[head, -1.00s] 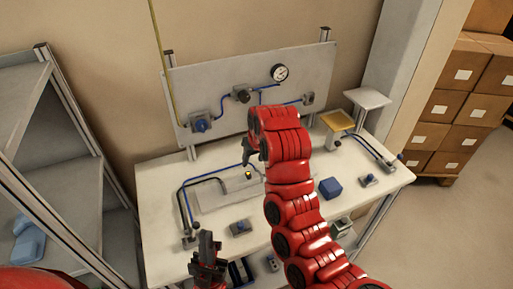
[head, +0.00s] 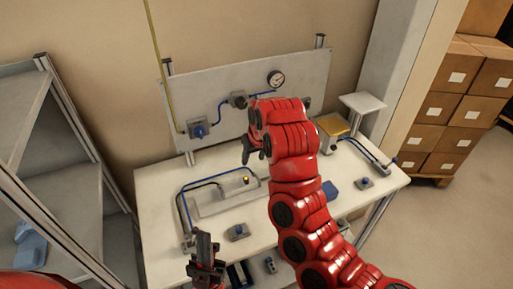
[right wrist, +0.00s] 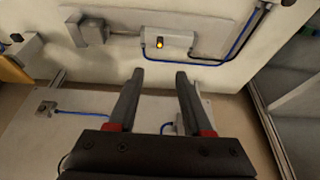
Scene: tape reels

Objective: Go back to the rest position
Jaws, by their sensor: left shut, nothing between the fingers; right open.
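My left gripper (head: 204,250) is at the front left of the white workbench in the head view, shut and empty. My right gripper (head: 254,150) is over the back middle of the bench, in front of the upright panel. Its fingers are clear of everything in the head view. In the right wrist view my right gripper (right wrist: 159,78) is open, with two dark parallel fingers and nothing between them. A white box with a lit yellow lamp (right wrist: 160,43) shows beyond its fingertips. My right arm hides part of the bench and panel.
The white workbench (head: 160,225) carries blue and black hoses, small valves and a blue block (head: 331,191), partly hidden by my right arm. The grey panel (head: 205,90) bears a gauge (head: 275,78). A metal shelf (head: 75,200) stands left; cartons (head: 455,108) stand right.

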